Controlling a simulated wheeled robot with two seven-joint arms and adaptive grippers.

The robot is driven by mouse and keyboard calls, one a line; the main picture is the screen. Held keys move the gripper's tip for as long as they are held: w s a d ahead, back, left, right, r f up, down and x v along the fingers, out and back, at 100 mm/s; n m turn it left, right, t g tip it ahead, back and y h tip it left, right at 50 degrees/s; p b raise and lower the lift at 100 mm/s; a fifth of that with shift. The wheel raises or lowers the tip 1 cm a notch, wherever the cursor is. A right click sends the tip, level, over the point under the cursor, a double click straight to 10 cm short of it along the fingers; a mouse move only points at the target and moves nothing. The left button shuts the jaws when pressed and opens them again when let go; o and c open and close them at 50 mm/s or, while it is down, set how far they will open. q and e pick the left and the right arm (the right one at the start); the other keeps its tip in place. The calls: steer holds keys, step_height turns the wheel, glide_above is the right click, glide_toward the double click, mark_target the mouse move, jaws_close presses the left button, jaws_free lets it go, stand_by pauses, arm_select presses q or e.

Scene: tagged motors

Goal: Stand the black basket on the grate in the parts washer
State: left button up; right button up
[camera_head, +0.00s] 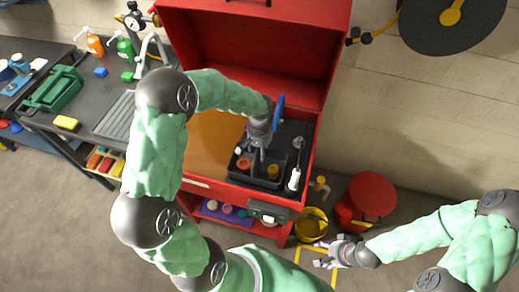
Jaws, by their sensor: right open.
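The red parts washer (311,160) stands in the middle with its lid up. A dark ribbed grate (296,130) shows inside its right part, beside an orange-brown basin area (212,140). The black basket (268,184) is at the front right of the washer, with a reddish round part and a yellowish part in it. My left gripper (257,154) reaches down from above to the basket's middle; its fingers are small and partly hidden, so I cannot tell whether they grip it. I cannot tell whether the basket rests on the grate. My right gripper (325,255) is open and empty, low at the right.
A white brush-like item (294,179) is beside the basket's right end. A blue item (279,112) stands behind my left wrist. A red can (371,197) and a yellow bucket (311,224) stand on the floor right of the washer. A cluttered dark bench (98,105) is left.

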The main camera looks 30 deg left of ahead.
arm_select(q)
steer(key=shift+s+f, duration=0.1)
step_height(320, 180, up, 12)
stand_by(0.7)
